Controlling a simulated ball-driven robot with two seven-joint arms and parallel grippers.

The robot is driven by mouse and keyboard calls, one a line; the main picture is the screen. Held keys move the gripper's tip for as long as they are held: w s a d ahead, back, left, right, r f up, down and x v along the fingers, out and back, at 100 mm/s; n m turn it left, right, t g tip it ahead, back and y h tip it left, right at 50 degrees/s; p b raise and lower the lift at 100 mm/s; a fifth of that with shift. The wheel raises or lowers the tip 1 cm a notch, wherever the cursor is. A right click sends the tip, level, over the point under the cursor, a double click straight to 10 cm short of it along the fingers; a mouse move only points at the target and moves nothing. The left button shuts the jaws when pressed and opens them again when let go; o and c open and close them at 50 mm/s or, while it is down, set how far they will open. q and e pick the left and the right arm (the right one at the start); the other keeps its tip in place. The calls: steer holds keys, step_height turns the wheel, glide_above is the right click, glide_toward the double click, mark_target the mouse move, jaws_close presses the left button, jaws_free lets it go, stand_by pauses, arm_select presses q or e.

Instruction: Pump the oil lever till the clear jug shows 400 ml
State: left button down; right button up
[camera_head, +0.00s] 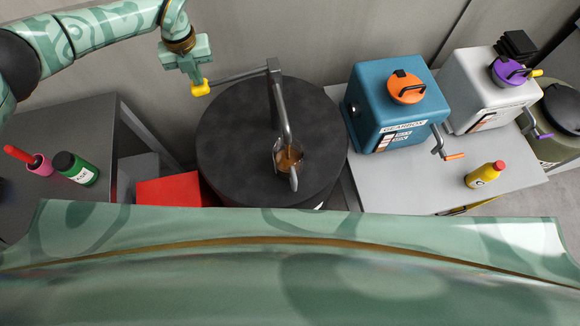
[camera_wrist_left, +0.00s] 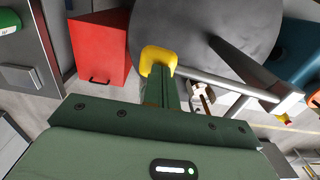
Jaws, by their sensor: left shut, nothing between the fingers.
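A dark drum (camera_head: 230,150) carries a grey pump with a downturned spout (camera_head: 283,120). A clear jug (camera_head: 287,158) stands upright on the drum under the spout. It holds some amber oil; its scale is too small to read. The pump lever (camera_head: 240,75) reaches left and ends at a yellow grip (camera_head: 201,89). My left gripper (camera_head: 197,80) is shut with nothing between its fingers, its tips at the yellow grip; I cannot tell whether they touch. The left wrist view shows the yellow grip (camera_wrist_left: 158,58) at the fingertips. My right gripper is out of view.
A red box (camera_head: 168,191) stands left of the drum. A dark table (camera_head: 75,125) at left holds a green bottle (camera_head: 75,168) and a pink cup. At right, a grey table (camera_head: 395,185) holds a blue gearbox (camera_head: 380,120), a white cranked box (camera_head: 480,95) and a yellow bottle (camera_head: 483,175).

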arm_select(q)
steer(key=shift+f+b, duration=0.35)
steer(key=shift+f, duration=0.35)
step_height(320, 180, up, 10)
steer(key=p, duration=0.9)
steer(key=shift+f+b, duration=2.5)
steer(key=shift+f, duration=0.85)
step_height(320, 180, up, 7)
steer(key=p, duration=0.5)
steer(key=shift+p, duration=0.35)
